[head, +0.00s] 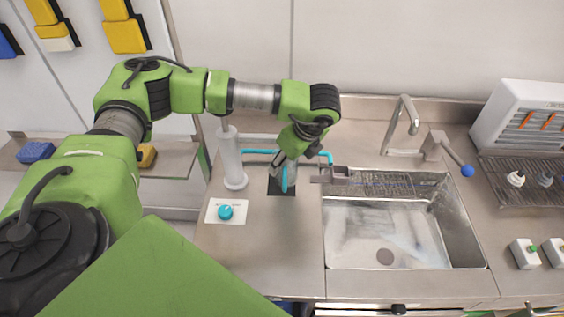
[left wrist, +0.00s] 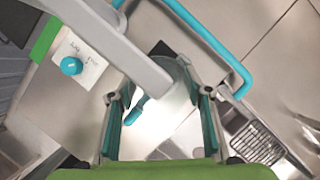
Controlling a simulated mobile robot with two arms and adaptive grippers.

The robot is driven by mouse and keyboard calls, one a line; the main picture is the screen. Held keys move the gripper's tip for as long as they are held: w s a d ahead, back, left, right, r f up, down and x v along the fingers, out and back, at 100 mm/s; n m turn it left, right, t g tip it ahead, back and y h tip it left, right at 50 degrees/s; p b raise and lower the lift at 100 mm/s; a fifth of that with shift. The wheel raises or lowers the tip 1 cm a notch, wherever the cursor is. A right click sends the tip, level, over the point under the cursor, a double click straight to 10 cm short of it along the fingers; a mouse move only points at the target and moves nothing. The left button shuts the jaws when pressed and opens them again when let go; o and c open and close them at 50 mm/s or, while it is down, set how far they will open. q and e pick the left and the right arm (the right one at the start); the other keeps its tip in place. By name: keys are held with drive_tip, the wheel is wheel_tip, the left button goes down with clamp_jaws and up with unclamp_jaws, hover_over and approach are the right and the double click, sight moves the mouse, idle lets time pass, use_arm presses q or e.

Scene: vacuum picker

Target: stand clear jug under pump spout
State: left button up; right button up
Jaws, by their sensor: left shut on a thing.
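The clear jug (left wrist: 168,112) with its teal handle (left wrist: 137,108) sits between the fingers of my left gripper (left wrist: 160,104) in the left wrist view. My left gripper is shut on it. In the head view my left gripper (head: 288,163) points down over the black mat (head: 274,188), and the jug is mostly hidden there. The pump is a pale upright cylinder (head: 233,160) left of the gripper, with a teal pipe (head: 258,152) running right behind it. The pipe's bent end (head: 327,156) shows right of the gripper. I cannot tell whether the jug touches the mat.
A plate with a teal knob (head: 226,212) lies in front of the pump. The sink basin (head: 380,240) is to the right, with a small grey drain box (head: 336,175) at its back left edge. A grey tap (head: 402,125) stands behind it. The counter front is clear.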

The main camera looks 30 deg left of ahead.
use_arm(q)
drive_tip(key=shift+w+a+r+p, duration=0.2)
drive_tip(key=shift+a+p, duration=0.1)
drive_tip(key=shift+a, duration=0.35)
wheel_tip(320, 180, down, 3)
drive_tip(key=shift+f+p, duration=0.2)
drive_tip(key=shift+p, duration=0.75)
drive_tip(key=shift+f, duration=0.2)
drive_tip(key=shift+f, duration=0.1)
drive_tip(key=o, duration=1.1)
drive_tip(key=shift+d, duration=0.1)
